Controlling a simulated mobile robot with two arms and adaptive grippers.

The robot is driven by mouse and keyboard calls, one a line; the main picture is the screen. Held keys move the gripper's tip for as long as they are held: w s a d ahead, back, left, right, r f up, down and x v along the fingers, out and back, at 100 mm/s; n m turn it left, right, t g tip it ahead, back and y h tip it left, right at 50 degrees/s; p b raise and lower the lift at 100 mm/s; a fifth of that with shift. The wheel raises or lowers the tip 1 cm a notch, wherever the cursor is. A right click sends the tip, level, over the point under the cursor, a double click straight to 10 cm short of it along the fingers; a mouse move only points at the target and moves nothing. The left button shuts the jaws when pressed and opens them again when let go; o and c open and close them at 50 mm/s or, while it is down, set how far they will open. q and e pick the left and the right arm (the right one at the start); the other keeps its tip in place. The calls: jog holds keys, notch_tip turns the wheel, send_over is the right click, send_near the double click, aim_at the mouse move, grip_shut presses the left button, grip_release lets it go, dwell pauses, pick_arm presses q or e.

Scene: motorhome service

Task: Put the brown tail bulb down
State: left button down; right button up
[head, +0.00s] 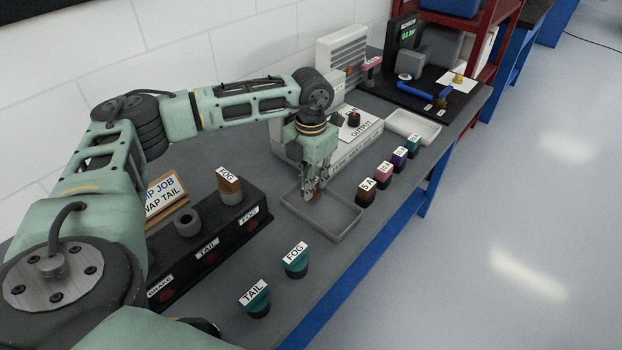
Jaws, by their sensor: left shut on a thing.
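My left gripper (317,186) points down over the shallow grey tray (346,226) and is shut on the brown tail bulb (316,196). Only a small brown part of the bulb shows between the fingers, low over the tray's left part. I cannot tell whether it touches the tray floor. The black lamp board (208,246) has an empty grey ring socket (187,222) by its TAIL label. A brown bulb labelled FOG (229,185) stands in the FOG socket. The BRAKE socket is hidden by my arm. My right gripper is not in view.
Teal pieces labelled TAIL (258,301) and FOG (296,263) stand near the bench's front edge. Several coloured pieces with white labels stand in a row right of the tray, the nearest brown (367,194).

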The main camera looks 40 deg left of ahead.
pick_arm(q)
jog(key=shift+f, duration=0.55)
jog(key=shift+f, duration=0.1)
jog(key=c, duration=1.7)
grip_release()
